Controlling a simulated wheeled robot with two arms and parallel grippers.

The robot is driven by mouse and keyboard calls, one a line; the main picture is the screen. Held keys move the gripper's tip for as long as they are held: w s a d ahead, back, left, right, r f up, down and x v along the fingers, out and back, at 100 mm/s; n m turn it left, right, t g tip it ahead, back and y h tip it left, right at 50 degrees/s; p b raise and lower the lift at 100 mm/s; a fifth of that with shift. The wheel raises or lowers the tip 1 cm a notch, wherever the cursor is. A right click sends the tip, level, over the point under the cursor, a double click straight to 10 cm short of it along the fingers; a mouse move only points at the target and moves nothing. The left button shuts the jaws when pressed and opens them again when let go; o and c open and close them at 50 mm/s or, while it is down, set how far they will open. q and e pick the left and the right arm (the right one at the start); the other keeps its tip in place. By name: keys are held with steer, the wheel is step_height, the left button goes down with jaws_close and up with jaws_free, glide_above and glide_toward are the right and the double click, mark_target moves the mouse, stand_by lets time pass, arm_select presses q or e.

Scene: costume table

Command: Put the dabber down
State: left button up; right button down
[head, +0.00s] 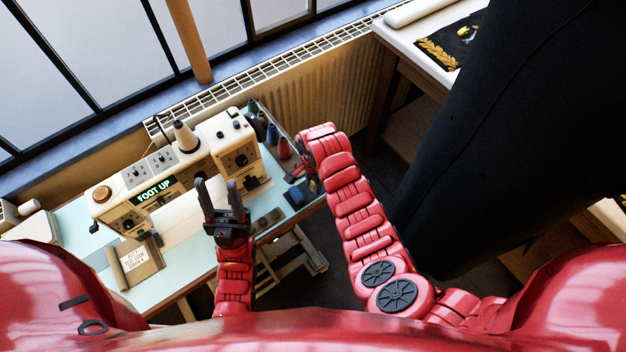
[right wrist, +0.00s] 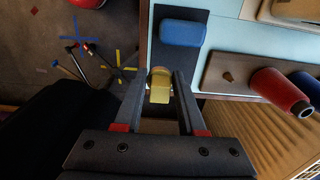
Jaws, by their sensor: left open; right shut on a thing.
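The dabber (right wrist: 159,92), with a yellow body and a tan rounded end, is between the fingers of my right gripper (right wrist: 166,76) in the right wrist view. My right gripper is shut on it, close to a dark pad (right wrist: 192,65) at the table's edge. I cannot tell whether the dabber touches the pad. In the head view the right arm reaches to the table's right end, and its gripper and the dabber are hard to make out. My left gripper (head: 218,190) is open and empty, in front of the sewing machine (head: 180,165).
A blue block (right wrist: 183,32) lies on the dark pad. A red spool (right wrist: 282,92) stands on a wooden rack (right wrist: 222,80) nearby. The pale blue tabletop (right wrist: 228,38) between pad and rack is clear. A large black shape (head: 480,130) stands right of the right arm.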

mark_target(313, 183)
steer(key=shift+w+a+f, duration=0.1)
steer(key=shift+w+f, duration=0.05)
steer(key=shift+w, duration=1.2)
steer(key=shift+f, duration=0.85)
steer(key=shift+f+b, duration=0.4)
steer(key=shift+f, duration=0.5)
steer(key=shift+f, duration=0.1)
steer(key=c, duration=0.5)
jaws_free()
